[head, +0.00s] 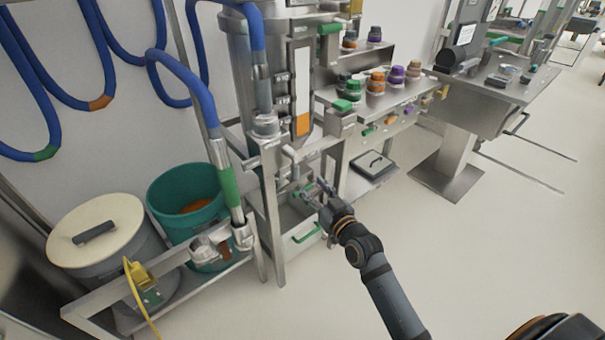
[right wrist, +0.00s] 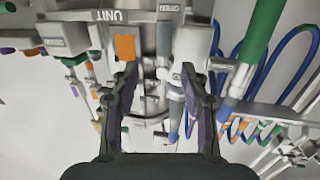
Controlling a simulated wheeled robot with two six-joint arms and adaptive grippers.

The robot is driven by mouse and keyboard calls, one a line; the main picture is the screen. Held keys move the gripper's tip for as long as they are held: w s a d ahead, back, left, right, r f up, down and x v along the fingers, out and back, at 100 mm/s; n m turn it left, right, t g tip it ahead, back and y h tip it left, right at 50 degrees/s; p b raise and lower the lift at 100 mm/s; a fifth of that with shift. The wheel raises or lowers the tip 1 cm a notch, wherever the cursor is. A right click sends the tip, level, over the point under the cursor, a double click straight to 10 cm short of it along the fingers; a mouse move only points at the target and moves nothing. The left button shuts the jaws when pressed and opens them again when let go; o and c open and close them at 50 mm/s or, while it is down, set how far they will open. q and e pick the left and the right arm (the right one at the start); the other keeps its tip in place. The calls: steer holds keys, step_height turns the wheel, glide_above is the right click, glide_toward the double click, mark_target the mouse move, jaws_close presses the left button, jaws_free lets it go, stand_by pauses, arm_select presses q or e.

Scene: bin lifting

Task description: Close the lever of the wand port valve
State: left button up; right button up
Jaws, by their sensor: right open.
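My right gripper (head: 314,193) is open, in front of the steel frame below the tall hopper unit. In the right wrist view, its two dark fingers (right wrist: 165,85) stand apart with nothing clamped between them. A small pale metal fitting with a stem (right wrist: 173,77) shows between the fingers, farther off; I cannot tell whether it is the valve lever. In the head view, a bent metal fitting (head: 291,155) sits just above and left of the gripper, apart from it. The wand (head: 228,185), a metal tube with a green band on a blue hose, stands left. My left gripper is not seen.
A teal bucket (head: 190,208) and a grey bin with a cream lid (head: 98,240) stand on a low steel frame at left. A shelf of coloured knobs (head: 385,95) is behind the gripper. A steel bench (head: 485,90) stands back right. Floor at right is clear.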

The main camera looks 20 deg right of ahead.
mark_target(297, 167)
steer(key=w, duration=0.3)
steer(key=w+a, duration=0.1)
steer(key=w, duration=0.2)
steer(key=w+a+r, duration=0.1)
steer(key=w, duration=0.3)
steer(key=shift+a+r+b, duration=0.1)
steer(key=shift+b, duration=0.25)
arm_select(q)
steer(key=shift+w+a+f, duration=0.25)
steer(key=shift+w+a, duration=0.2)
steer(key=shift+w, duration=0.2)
arm_select(e)
steer(key=shift+c, duration=0.9)
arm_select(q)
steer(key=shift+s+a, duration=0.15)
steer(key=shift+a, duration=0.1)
arm_select(e)
jaws_close()
